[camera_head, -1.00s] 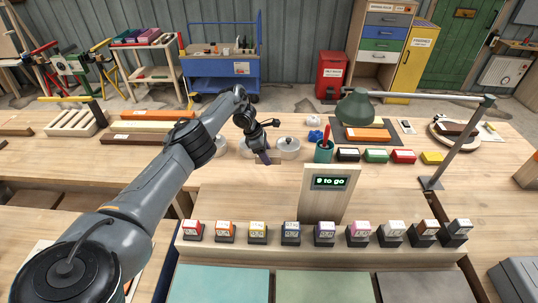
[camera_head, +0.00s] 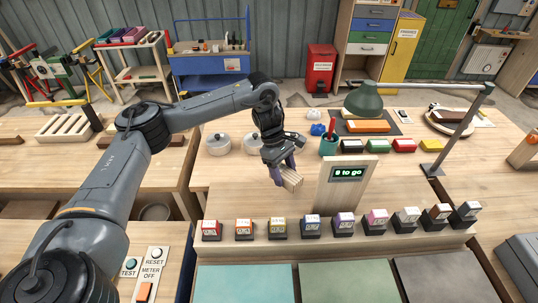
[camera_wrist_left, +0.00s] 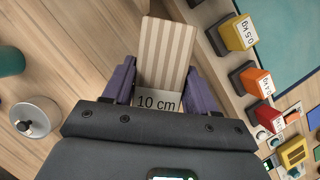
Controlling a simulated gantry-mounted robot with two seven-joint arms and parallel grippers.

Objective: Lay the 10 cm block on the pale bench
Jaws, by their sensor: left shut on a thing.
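The 10 cm block (camera_wrist_left: 165,55) is a pale striped wooden piece with a "10 cm" label at its near end. My left gripper (camera_wrist_left: 160,82) has its purple fingers shut on the two sides of the block in the left wrist view. In the head view the left gripper (camera_head: 282,170) points down and holds the tilted block (camera_head: 292,181) over the middle of the pale wooden bench (camera_head: 235,190), left of the display board. I cannot tell the exact gap between block and bench. My right gripper is not in view.
A wooden display board (camera_head: 345,186) reading "8 to go" stands close to the right of the block. A row of labelled colour blocks (camera_head: 277,228) lines the ledge in front. A green lamp (camera_head: 363,102) is at back right.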

